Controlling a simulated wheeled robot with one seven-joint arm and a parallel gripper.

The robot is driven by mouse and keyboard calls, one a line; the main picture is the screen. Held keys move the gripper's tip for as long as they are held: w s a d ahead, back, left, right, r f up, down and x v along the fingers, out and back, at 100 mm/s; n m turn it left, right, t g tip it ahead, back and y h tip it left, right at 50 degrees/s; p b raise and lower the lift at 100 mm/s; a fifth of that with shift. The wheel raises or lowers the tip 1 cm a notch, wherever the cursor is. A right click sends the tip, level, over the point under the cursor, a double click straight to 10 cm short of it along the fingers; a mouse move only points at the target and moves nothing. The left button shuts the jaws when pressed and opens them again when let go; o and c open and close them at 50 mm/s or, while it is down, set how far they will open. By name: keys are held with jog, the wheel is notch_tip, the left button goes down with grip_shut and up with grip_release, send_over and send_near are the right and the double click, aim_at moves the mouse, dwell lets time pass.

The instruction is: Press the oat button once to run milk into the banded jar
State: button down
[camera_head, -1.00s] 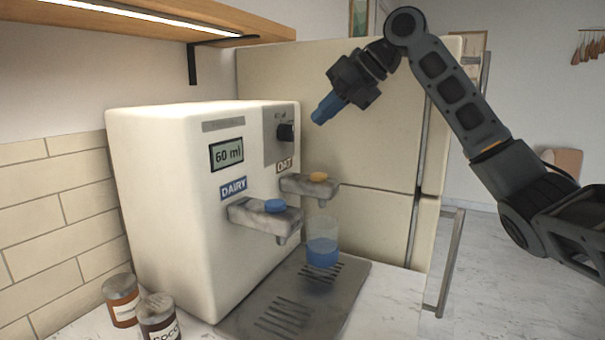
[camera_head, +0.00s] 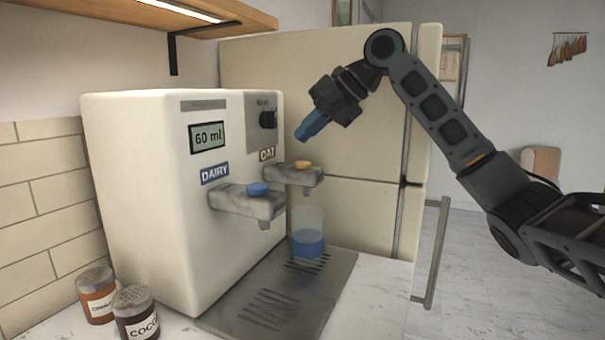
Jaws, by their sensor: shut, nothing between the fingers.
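The cream milk machine (camera_head: 140,190) stands on the counter with a display (camera_head: 208,136) reading 60 ml. The oat button (camera_head: 303,164) is a yellow-orange cap on the farther spout arm, under the OAT label (camera_head: 267,154). The blue dairy button (camera_head: 258,189) sits on the nearer spout arm, beside the DAIRY label (camera_head: 215,173). The jar (camera_head: 308,232), clear with a blue lower part, stands upright on the drip tray, below the oat spout. Whether the blue is a band or contents, I cannot tell. My gripper (camera_head: 303,137) is shut and empty, its blue fingers above the oat button, apart from it.
A dark knob (camera_head: 267,120) is on the machine's front. The grey drip tray (camera_head: 325,290) lies before it. Cinnamon (camera_head: 97,301) and cocoa (camera_head: 137,318) shakers stand at the lower left. A cream fridge (camera_head: 350,190) is behind; a shelf (camera_head: 215,25) hangs above.

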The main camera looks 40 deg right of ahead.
aim_at(307, 163)
jog(key=shift+f+b, duration=0.5)
jog(key=shift+f, duration=0.8)
jog(key=shift+f, duration=0.15)
dwell(0.9)
jog(key=shift+f+b, duration=0.25)
jog(key=shift+b, duration=0.05)
jog(key=shift+f+b, duration=0.35)
jog(key=shift+f, duration=0.15)
dwell(0.8)
jog(key=shift+r, duration=0.1)
jog(key=shift+r+p, duration=0.6)
jog(key=shift+r, duration=0.2)
jog(key=shift+r, duration=0.15)
jog(key=shift+r+p, duration=1.6)
jog(key=shift+r, duration=0.8)
